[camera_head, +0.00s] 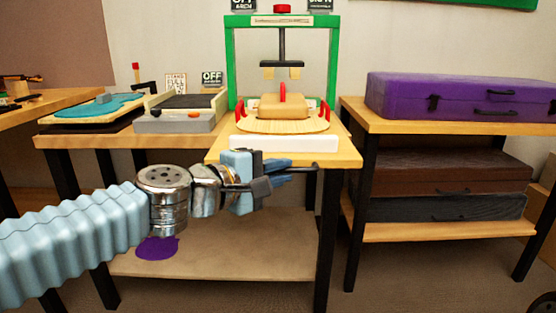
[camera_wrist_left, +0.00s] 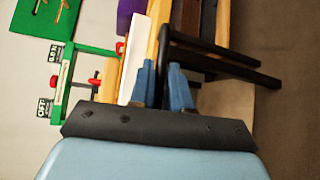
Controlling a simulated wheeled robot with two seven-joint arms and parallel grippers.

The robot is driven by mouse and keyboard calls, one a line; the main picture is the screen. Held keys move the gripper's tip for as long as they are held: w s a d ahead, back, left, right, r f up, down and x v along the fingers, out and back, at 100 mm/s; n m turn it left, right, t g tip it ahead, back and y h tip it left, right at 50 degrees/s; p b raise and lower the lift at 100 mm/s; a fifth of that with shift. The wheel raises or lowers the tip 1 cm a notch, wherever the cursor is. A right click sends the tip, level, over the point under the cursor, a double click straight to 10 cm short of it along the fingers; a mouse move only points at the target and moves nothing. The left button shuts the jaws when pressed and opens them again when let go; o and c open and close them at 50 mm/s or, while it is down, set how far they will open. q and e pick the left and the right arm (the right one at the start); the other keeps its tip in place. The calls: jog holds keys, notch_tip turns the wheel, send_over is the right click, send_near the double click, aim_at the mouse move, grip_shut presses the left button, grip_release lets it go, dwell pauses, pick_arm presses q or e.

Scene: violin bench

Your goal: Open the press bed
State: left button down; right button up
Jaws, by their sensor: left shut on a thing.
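The press has a green frame (camera_head: 332,60) standing at the back of the middle bench. Its pale wooden bed (camera_head: 260,126) carries a violin-shaped plate and a tan block (camera_head: 283,106), with red clamps around it. A white strip (camera_head: 283,144) lies along the front of the bench, and it shows also in the left wrist view (camera_wrist_left: 133,65). My left gripper (camera_head: 283,173) is in front of the bench edge, below the white strip. In the left wrist view its blue fingers (camera_wrist_left: 164,88) are shut on a black bar (camera_wrist_left: 165,52) beside the wooden edge. My right gripper is out of view.
A purple case (camera_head: 460,97) lies on the right bench, with dark cases (camera_head: 445,207) on the shelf below. A grey tray (camera_head: 180,121) and a blue-topped board (camera_head: 98,110) stand to the left. Black bench legs flank the lower shelf (camera_head: 215,262).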

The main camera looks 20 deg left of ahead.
pick_arm(q)
jog(key=shift+s+d+f, duration=0.1)
jog(key=shift+s+d, duration=0.05)
jog(key=shift+s, duration=0.4)
jog(key=shift+s+d, duration=0.15)
jog(key=shift+s, duration=0.35)
jog(key=c, duration=1.4)
grip_release()
jog(key=shift+c, duration=0.2)
jog(key=p+v, duration=0.2)
jog(key=v, duration=1.2)
